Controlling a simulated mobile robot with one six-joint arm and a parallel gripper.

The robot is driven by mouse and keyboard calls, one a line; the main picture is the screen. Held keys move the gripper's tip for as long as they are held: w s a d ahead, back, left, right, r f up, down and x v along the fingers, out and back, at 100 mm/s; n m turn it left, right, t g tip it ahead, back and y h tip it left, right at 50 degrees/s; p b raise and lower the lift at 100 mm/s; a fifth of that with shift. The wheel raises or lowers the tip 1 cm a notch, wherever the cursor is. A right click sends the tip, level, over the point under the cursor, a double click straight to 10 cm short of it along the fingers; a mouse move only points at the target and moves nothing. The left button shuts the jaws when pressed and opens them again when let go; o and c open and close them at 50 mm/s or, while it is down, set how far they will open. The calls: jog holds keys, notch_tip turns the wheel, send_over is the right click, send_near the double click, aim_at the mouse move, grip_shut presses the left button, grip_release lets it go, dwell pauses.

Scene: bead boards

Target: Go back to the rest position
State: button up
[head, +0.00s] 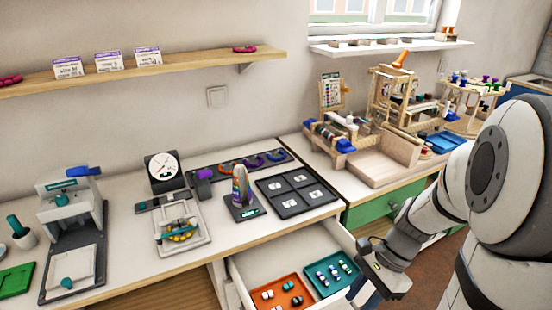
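My arm comes in from the right side of the head view and reaches down and left. My gripper (376,272) is at its dark end, just right of an open drawer (263,252). It is beside the teal tray (312,274) in that drawer and hides part of the drawer's right side. The fingertips are small and dark here, so I cannot tell whether they are open or shut. I see no object clearly held in it.
An orange tray (272,296) with several beads lies left of the teal one. The white worktop (215,232) above carries a dark compartment tray (290,207), a bottle (241,187) and a dial (163,170). Wooden racks (392,97) stand at the back right.

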notch_tip(320, 180, up, 12)
jog(key=s+a+n+t+h+p, duration=0.1)
jog(key=n+t+h, duration=0.4)
jog(key=n, duration=0.9)
jog(key=shift+s+a+p, duration=0.4)
jog(key=shift+s+a, duration=0.15)
jog(key=shift+a, duration=0.3)
jog(key=shift+f, duration=0.1)
jog(key=shift+a, duration=0.1)
